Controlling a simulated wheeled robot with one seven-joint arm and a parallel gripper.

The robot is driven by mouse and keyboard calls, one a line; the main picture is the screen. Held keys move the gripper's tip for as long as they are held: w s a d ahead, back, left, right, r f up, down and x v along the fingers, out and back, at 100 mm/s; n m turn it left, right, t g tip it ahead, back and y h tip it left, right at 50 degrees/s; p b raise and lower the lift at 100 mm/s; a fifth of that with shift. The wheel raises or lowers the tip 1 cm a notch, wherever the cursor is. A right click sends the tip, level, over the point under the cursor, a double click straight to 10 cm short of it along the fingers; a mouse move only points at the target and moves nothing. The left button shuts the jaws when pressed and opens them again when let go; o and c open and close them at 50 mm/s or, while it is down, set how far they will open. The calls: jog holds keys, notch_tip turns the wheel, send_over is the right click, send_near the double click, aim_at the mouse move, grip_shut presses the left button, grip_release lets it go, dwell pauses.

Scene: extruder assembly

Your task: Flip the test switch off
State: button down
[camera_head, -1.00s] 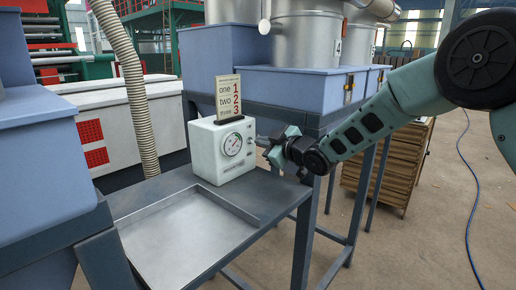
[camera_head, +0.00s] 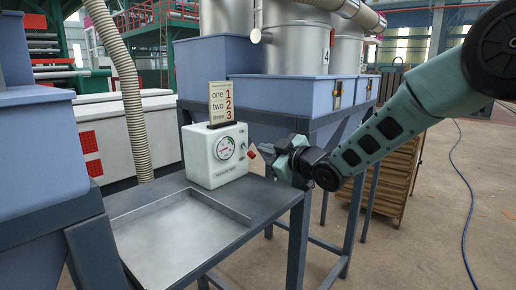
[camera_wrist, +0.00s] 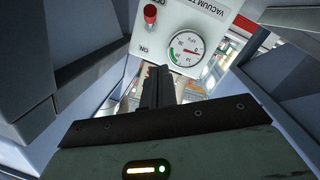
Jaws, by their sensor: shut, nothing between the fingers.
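The white test box (camera_head: 205,172) stands on the grey table, with a round gauge (camera_head: 225,147) on its front. A red-capped switch (camera_wrist: 150,14) juts from the same face, beside the gauge (camera_wrist: 186,50) in the wrist view. Its red cap (camera_head: 252,152) also shows at the box's right side in the head view. The switch's position is hard to read against its labels. My gripper (camera_head: 272,151) is just right of the box, pointing at it, apart from the switch. In the wrist view its dark fingers (camera_wrist: 158,72) are shut and empty, below the gauge and switch.
A card with numbers (camera_head: 222,103) stands on top of the box. A shallow metal tray area (camera_head: 180,235) on the table in front is empty. Blue hoppers (camera_head: 285,95) with metal drums rise behind, and a blue bin (camera_head: 40,150) stands at left.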

jog(key=s+d, duration=0.1)
jog(key=s+d+f, duration=0.1)
jog(key=s+d, duration=0.1)
jog(key=shift+s+d+f+b, duration=0.2)
jog(key=shift+s+f+b, duration=0.05)
jog(key=shift+b, duration=0.15)
jog(key=s+d+f+m+g+h+p, duration=0.1)
jog(key=s+d+m+g+h+p, duration=0.1)
jog(key=s, duration=1.1)
jog(key=s+d+f+m+g+h+p, duration=0.2)
jog(key=s+d+g+h, duration=0.3)
jog(key=s, duration=0.9)
jog(key=s+d+f+m+g+h+p, duration=0.2)
jog(key=s+d+m+g+h, duration=0.1)
jog(key=s, duration=1.1)
jog(key=d+g+h, duration=0.1)
jog(key=g, duration=0.1)
jog(key=shift+d+f+m+g, duration=0.15)
jog(key=shift+f+m+g, duration=0.15)
jog(key=shift+m, duration=0.1)
